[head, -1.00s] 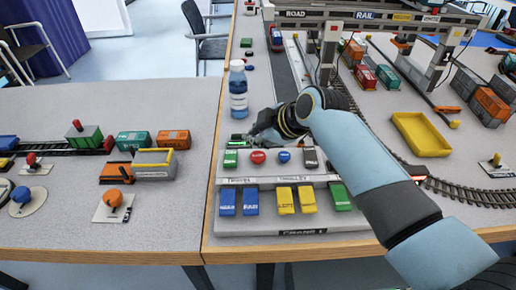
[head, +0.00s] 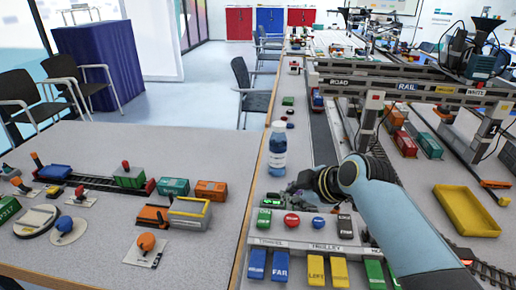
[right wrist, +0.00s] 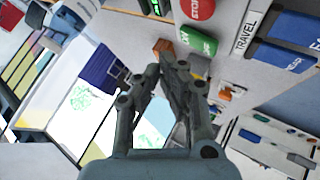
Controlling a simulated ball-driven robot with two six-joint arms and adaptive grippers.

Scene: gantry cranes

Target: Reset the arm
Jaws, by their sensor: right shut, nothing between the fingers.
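My right arm reaches in from the lower right in the head view. Its gripper (head: 285,197) hangs low over the back of the crane control panel (head: 312,240), just behind the green button (head: 264,217) and the red button (head: 291,220). In the right wrist view the gripper's fingers (right wrist: 172,68) are together with nothing between them. That view also shows the red stop button (right wrist: 199,8), the green button (right wrist: 197,41) and a blue key (right wrist: 283,57) of the panel. My left gripper is not in view.
A blue bottle (head: 277,148) stands just behind my right gripper. A gantry crane (head: 400,90) spans the rails farther back. A yellow tray (head: 466,211) lies at the right. Toy wagons and an orange-knobbed lever (head: 146,242) sit on the left table.

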